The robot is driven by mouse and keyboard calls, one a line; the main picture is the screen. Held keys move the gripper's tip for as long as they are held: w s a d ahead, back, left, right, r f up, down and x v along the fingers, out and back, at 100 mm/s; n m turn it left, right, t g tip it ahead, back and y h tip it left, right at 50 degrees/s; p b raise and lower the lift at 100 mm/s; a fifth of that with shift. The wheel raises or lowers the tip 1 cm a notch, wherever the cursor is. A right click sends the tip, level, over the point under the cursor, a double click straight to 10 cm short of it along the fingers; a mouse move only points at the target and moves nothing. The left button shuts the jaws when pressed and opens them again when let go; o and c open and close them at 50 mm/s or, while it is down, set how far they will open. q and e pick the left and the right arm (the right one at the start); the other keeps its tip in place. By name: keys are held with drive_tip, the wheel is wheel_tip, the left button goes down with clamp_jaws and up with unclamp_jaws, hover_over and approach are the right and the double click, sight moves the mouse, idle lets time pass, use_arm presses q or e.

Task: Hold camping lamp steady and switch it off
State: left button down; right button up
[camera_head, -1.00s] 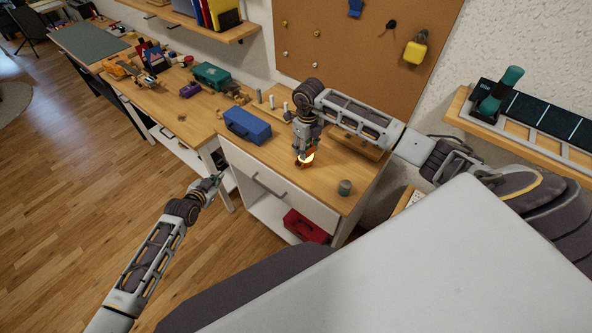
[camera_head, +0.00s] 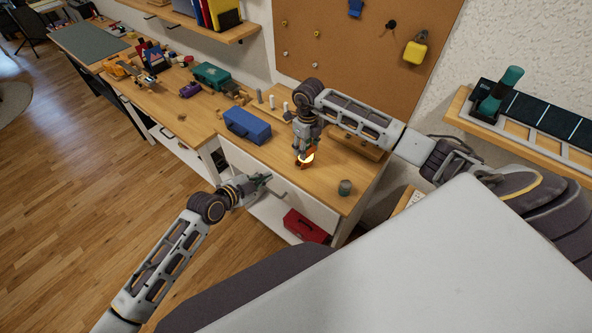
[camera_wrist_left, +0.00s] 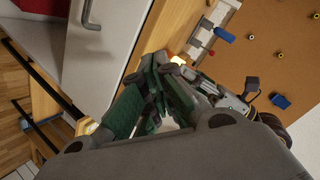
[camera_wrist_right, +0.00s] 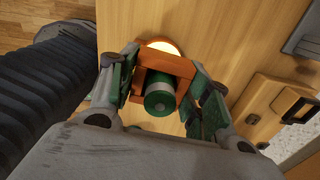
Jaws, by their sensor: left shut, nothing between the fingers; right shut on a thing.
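The camping lamp (camera_head: 306,159) is a small orange piece with a bright, lit end, at the middle of the wooden workbench. In the right wrist view the lamp (camera_wrist_right: 177,66) shows an orange frame, a glowing round end and a green cylinder with a grey band. My right gripper (camera_head: 303,153) points down from above and is shut on the lamp, with a green-padded finger on each side. My left gripper (camera_head: 266,177) is shut and empty, in front of the bench's drawer edge, apart from the lamp. In the left wrist view the glow (camera_wrist_left: 178,61) shows just beyond its fingertips. I cannot make out a switch.
A blue box (camera_head: 247,126) stands left of the lamp. A small grey-green can (camera_head: 345,187) stands near the bench's front right corner. A red case (camera_head: 305,226) sits on the shelf below. The bench top between the blue box and the lamp is clear.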

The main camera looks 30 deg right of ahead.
use_arm(q)
drive_tip(key=shift+s+d+r+m+g, duration=0.15)
drive_tip(key=shift+s+m+g, duration=0.25)
drive_tip(key=shift+m, duration=1.25)
drive_tip(key=shift+s+d+f+m+g, duration=0.15)
drive_tip(key=shift+s+m, duration=0.5)
drive_tip(key=shift+m, duration=1.05)
drive_tip(key=shift+s+d+r+m+g, duration=0.15)
drive_tip(key=shift+s+m+g, duration=0.3)
drive_tip(key=shift+m, duration=1.2)
drive_tip(key=shift+d, duration=0.1)
approach(301, 168)
drive_tip(key=shift+w+d+f, duration=0.1)
drive_tip(key=shift+d+f, duration=0.2)
drive_tip(key=shift+f, duration=0.3)
drive_tip(key=shift+w+d+f, duration=0.1)
drive_tip(key=shift+d+f, duration=0.2)
drive_tip(key=shift+f, duration=0.35)
drive_tip(key=shift+w+d+f, duration=0.1)
drive_tip(key=shift+d+f, duration=0.2)
drive_tip(key=shift+f, duration=0.3)
drive_tip(key=shift+w+d, duration=0.25)
drive_tip(key=shift+d, duration=0.7)
drive_tip(key=shift+w+d, duration=0.3)
drive_tip(key=shift+d, duration=0.7)
